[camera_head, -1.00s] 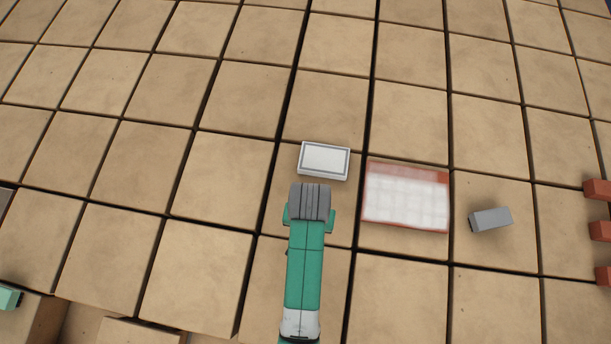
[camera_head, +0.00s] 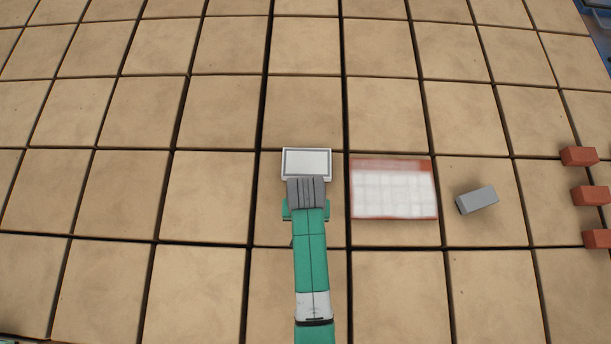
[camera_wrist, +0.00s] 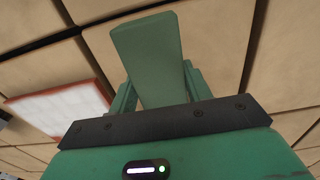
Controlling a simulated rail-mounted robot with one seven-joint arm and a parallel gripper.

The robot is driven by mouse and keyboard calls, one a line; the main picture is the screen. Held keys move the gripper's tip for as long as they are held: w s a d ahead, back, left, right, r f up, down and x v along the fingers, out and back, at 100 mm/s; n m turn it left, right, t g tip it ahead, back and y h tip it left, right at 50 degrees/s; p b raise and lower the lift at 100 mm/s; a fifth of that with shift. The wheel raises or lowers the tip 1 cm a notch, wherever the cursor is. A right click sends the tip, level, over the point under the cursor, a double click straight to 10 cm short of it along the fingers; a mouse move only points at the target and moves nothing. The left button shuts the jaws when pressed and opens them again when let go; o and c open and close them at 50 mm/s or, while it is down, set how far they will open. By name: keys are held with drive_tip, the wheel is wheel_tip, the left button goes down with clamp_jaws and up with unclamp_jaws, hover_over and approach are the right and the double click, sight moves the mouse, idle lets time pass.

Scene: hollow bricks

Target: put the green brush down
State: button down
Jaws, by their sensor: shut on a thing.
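The green brush (camera_wrist: 150,62) shows in the wrist view as a plain green slab that widens towards its far end. My gripper (camera_wrist: 160,88) is shut on it, with green fingers on either side. In the head view my gripper (camera_head: 306,209) is at the end of my arm, and I cannot make out the brush there. I cannot tell whether the brush touches any surface.
A red-edged white panel (camera_head: 394,217) lies right of my gripper; it also shows in the wrist view (camera_wrist: 60,110). Farther right are a grey brick (camera_head: 477,200) and several red bricks (camera_head: 590,196). The tan block surface (camera_head: 200,185) left of my arm is clear, with dark gaps between blocks.

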drive_tip(key=shift+w+f, duration=0.15)
drive_tip(key=shift+w, duration=0.9)
drive_tip(key=shift+w+f, duration=0.2)
drive_tip(key=shift+w, duration=0.15)
drive_tip(key=shift+f, duration=1.6)
drive_tip(key=c, duration=0.7)
unclamp_jaws()
drive_tip(key=shift+f, duration=0.1)
drive_tip(key=shift+o, duration=0.2)
wheel_tip(320, 180, up, 12)
drive_tip(key=shift+r+p, duration=0.15)
drive_tip(key=shift+p, duration=0.25)
